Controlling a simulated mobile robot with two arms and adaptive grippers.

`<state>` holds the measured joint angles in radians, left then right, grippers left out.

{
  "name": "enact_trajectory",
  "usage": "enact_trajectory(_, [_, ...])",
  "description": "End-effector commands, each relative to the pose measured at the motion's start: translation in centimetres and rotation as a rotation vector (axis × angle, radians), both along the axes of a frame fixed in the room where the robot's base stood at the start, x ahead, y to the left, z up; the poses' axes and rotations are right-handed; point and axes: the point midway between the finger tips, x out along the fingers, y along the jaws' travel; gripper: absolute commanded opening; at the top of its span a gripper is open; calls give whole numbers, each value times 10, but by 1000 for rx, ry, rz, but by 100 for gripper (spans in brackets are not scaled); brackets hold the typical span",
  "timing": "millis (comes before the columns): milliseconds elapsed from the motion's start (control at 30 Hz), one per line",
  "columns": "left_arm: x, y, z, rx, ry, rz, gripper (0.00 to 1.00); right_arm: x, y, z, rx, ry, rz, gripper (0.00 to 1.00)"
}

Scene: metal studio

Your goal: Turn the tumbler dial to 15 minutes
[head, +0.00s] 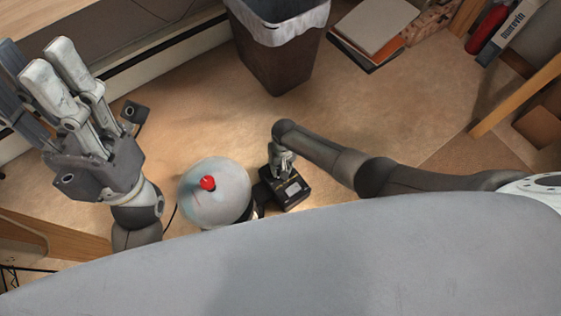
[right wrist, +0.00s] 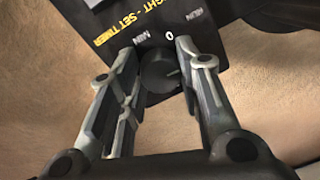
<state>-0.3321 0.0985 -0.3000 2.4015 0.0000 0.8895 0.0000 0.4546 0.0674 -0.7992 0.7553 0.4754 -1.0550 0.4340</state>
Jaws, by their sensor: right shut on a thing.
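The tumbler has a pale round drum (head: 225,190) with a red knob (head: 208,183), beside a dark control box (head: 290,191) with a light label on top. In the right wrist view, the black dial (right wrist: 159,70) sits on the panel (right wrist: 190,20), with "SET TIMER", "MIN" and a "0" printed nearby. A thin pointer mark on the dial lies on the side towards the right finger. My right gripper (head: 283,164) is over the control box, its fingers on either side of the dial and shut on it. My left gripper (head: 52,66) is raised at the left, open and empty.
A dark waste bin (head: 280,65) with a white liner stands at the back. Books or folders (head: 375,30) lie to its right. A small black object (head: 134,112) is on the floor near my left gripper. Brown floor (head: 410,110) is free at the right.

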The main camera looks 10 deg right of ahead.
Motion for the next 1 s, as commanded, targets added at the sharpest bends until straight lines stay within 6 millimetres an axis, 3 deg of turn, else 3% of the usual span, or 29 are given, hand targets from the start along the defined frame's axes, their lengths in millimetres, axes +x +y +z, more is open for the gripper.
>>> enact_trajectory(400, [-1,0,12,-1,10,0,40,-1,1,1,1,1,-245,8])
enact_trajectory(1000, [-1,0,14,-1,11,-1,40,0,0,0,0,-1,-302,8])
